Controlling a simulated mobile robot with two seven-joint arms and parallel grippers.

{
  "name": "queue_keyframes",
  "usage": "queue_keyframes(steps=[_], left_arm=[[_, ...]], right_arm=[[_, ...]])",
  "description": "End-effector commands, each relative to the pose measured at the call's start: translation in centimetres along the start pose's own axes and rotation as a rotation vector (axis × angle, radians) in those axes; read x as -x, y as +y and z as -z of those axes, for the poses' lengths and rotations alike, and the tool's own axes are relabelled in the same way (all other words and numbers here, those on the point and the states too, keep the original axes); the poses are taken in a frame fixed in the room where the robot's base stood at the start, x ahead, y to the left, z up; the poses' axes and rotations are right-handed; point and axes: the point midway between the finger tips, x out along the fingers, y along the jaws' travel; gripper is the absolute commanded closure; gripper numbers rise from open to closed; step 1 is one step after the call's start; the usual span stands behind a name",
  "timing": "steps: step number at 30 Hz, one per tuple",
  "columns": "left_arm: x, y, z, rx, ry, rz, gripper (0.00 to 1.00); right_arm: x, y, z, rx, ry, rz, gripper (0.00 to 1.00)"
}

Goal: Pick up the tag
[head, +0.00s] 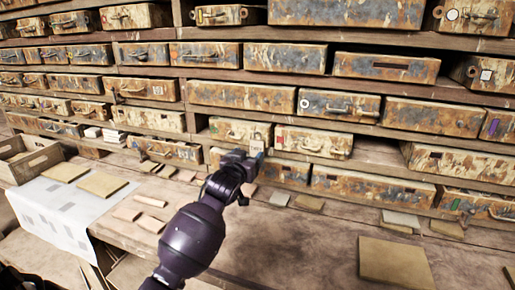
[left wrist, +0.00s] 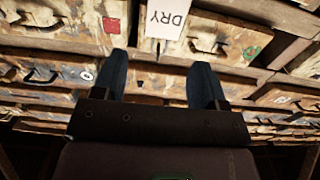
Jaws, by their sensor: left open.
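The tag is a small pale card that reads "DRY" in the left wrist view (left wrist: 167,20). It also shows small in the head view (head: 257,145), in front of a rusty drawer on a low shelf row. My left gripper (head: 248,160) reaches up to the drawer fronts, close to the tag. In the left wrist view its two blue fingers (left wrist: 160,68) are apart with nothing gripped between them. The tag is beyond the fingertips, roughly in line with the gap. How the tag is held up is not clear. My right gripper is not in view.
Rows of rusty drawers (head: 237,95) fill the wooden shelving behind. Loose tiles, including a large tan one (head: 394,262), lie on the wooden bench (head: 290,250). A white sheet (head: 60,212) and a wooden crate (head: 33,162) are at the left.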

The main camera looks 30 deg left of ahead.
Motion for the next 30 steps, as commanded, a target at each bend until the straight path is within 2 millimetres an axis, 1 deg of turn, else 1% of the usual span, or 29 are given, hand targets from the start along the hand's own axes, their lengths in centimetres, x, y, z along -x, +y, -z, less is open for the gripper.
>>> queue_keyframes(steps=[1,3,11,17,21,24,30], left_arm=[[-0.7,0.0,0.1,-0.001,0.001,0.0,0.34],[-1.4,0.0,0.1,-0.001,0.001,0.0,0.34],[-2.7,-0.1,0.3,-0.001,0.001,0.0,0.34],[-5.2,-0.3,1.1,-0.002,0.0,0.0,0.34],[-6.6,-0.3,0.9,-0.001,-0.001,0.0,0.34],[-7.2,-0.3,0.9,-0.001,0.001,-0.001,0.34],[-7.3,-0.3,0.9,-0.001,0.001,-0.001,0.34]], right_arm=[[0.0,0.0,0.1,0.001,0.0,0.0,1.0],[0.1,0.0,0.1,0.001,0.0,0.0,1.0],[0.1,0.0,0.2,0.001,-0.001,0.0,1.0],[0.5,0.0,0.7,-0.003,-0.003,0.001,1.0],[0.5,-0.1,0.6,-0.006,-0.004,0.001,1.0],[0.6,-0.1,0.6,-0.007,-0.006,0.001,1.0],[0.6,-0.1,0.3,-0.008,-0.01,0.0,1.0]])
